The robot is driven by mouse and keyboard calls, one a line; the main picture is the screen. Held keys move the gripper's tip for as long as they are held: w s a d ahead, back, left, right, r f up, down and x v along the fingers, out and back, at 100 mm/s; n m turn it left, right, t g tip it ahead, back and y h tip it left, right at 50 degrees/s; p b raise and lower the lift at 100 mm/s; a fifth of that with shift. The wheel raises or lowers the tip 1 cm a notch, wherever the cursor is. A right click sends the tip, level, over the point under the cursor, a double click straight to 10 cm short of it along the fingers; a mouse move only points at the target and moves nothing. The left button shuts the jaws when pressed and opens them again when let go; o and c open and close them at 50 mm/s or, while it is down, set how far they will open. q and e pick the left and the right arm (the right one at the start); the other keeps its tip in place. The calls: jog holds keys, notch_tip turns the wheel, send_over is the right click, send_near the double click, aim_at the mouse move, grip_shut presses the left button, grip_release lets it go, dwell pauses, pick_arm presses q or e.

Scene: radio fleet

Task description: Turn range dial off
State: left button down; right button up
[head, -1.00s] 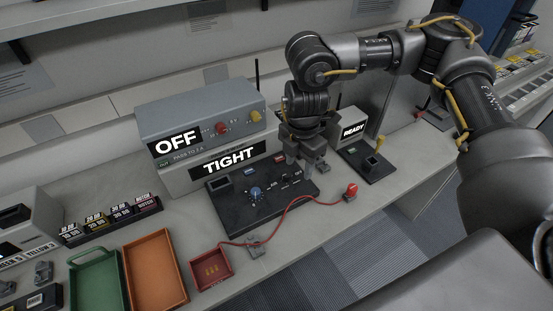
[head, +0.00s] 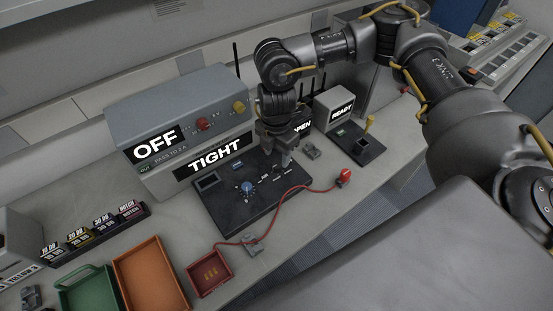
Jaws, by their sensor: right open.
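A black control panel (head: 228,208) lies on the counter in front of a grey box. It carries a blue dial (head: 248,187) and smaller controls with white markings to its right. I cannot read which control is the range dial. The grey box (head: 180,95) shows "OFF" and "TIGHT" labels and has a red knob (head: 203,124) and a yellow knob (head: 239,107). My right gripper (head: 285,161) points down over the panel's far right part, open, right of the blue dial. Contact with the panel cannot be told. My left gripper is not in view.
A red cable runs from near a small grey clip (head: 253,245) to a red plug (head: 344,176). A "READY" box (head: 334,106) and a black lever panel (head: 358,147) stand to the right. Green (head: 88,289), orange (head: 150,275) and red (head: 208,273) trays lie front left.

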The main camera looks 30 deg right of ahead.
aim_at(277, 164)
notch_tip(277, 164, down, 2)
jog(key=shift+s+f, duration=0.15)
jog(key=shift+f, duration=0.8)
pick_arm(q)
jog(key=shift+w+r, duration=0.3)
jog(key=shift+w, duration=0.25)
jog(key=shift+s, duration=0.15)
pick_arm(e)
jog(key=shift+c, duration=0.4)
jog(key=c, duration=0.9)
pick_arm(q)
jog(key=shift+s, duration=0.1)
